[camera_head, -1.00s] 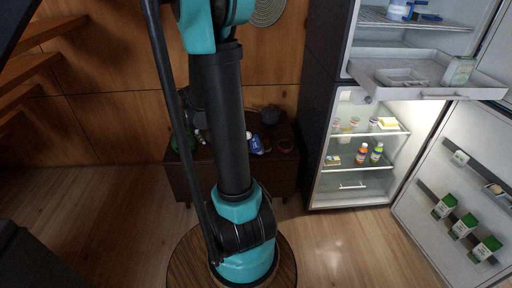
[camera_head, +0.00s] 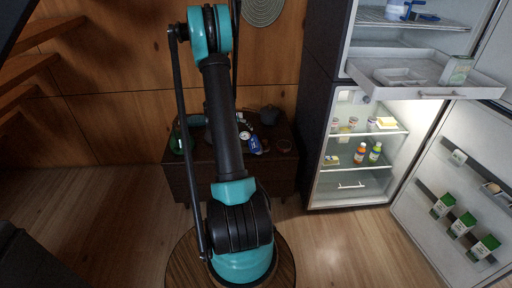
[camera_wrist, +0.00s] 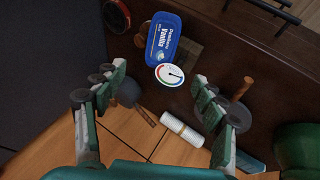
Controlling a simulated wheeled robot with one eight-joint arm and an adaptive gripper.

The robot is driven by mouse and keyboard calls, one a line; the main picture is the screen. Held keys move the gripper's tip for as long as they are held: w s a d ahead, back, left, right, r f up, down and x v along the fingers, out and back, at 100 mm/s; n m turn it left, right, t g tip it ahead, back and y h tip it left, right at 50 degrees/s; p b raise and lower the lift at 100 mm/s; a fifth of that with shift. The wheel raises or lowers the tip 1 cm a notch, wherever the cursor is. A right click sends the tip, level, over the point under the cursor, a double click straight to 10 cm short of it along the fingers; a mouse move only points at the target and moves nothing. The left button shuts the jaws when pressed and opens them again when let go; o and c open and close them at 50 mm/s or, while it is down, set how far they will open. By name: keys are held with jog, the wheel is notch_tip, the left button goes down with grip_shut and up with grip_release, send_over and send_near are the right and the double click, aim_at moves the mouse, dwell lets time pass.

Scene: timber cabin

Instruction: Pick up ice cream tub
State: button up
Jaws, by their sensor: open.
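The ice cream tub is a blue tub with white "Vanilla" lettering (camera_wrist: 168,42). It is at the upper middle of the wrist view, on a dark wooden surface, beyond my fingertips and apart from them. In the head view a small blue item that looks like the tub (camera_head: 255,145) is on the low dark cabinet (camera_head: 281,178), just right of my arm. My gripper (camera_wrist: 160,80) is open and empty, its two fingers wide apart. In the head view I cannot make out the gripper clearly.
A round white dial (camera_wrist: 170,74) is close by the tub's lower edge. A white ribbed roll (camera_wrist: 182,128), a red-rimmed round item (camera_wrist: 117,15) and a green round thing (camera_wrist: 298,145) are around it. A dark pot (camera_head: 270,114) stands behind. The fridge (camera_head: 343,170) is open at right.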

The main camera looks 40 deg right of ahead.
aim_at(253, 142)
jog(key=x, duration=1.3)
jog(key=shift+w+a+f, duration=0.1)
jog(key=shift+f, duration=0.05)
jog(key=shift+c, duration=0.2)
jog(key=c, duration=1.3)
